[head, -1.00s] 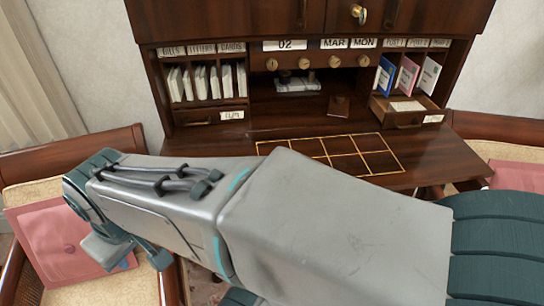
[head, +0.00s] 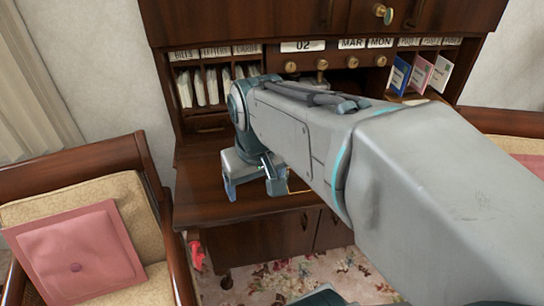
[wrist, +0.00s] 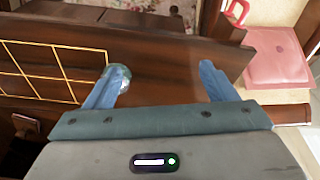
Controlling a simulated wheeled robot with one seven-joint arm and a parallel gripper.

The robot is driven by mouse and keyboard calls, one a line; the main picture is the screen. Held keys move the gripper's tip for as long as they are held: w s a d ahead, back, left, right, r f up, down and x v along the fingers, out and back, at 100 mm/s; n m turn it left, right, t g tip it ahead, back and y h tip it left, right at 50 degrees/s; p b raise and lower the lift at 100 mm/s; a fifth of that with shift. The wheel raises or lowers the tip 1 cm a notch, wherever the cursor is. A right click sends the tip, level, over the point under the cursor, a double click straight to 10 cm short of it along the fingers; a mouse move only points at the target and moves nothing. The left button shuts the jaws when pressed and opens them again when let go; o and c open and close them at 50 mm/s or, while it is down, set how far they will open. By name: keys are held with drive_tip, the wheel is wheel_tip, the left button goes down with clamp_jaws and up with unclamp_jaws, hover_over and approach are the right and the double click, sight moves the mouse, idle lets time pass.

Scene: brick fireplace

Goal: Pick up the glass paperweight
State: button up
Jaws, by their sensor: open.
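The glass paperweight (wrist: 124,74) shows in the wrist view as a small clear, greenish round thing on the dark wooden desk top (wrist: 170,65). It is beside the end of the left finger, which hides part of it; I cannot tell whether they touch. It lies outside the gap between the fingers, near the gold-lined grid. My gripper (wrist: 162,70) is open, with nothing between its fingers. In the head view my gripper (head: 252,189) points down over the left part of the desk top, and the paperweight is hidden there.
A wooden armchair with a pink cushion (head: 76,262) stands left of the desk. A red object (head: 196,256) is low beside the desk's left side. Pigeonholes with envelopes (head: 212,85) and a row of brass knobs (head: 322,65) rise behind the desk top.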

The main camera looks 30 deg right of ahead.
drive_tip(key=w+d+r+m+g, duration=0.15)
drive_tip(key=w+d+r, duration=0.25)
drive_tip(key=w+d, duration=0.55)
drive_tip(key=shift+g, duration=0.45)
wheel_tip(320, 180, down, 8)
drive_tip(key=shift+r, duration=0.15)
drive_tip(key=shift+s+d+f+p, duration=0.1)
drive_tip(key=shift+f+p, duration=0.2)
drive_tip(key=shift+f, duration=1.1)
drive_tip(key=shift+d+f+p, duration=0.1)
drive_tip(key=shift+f+p, duration=0.15)
drive_tip(key=shift+f, duration=1.1)
drive_tip(key=c, duration=1.3)
drive_tip(key=shift+r, duration=0.15)
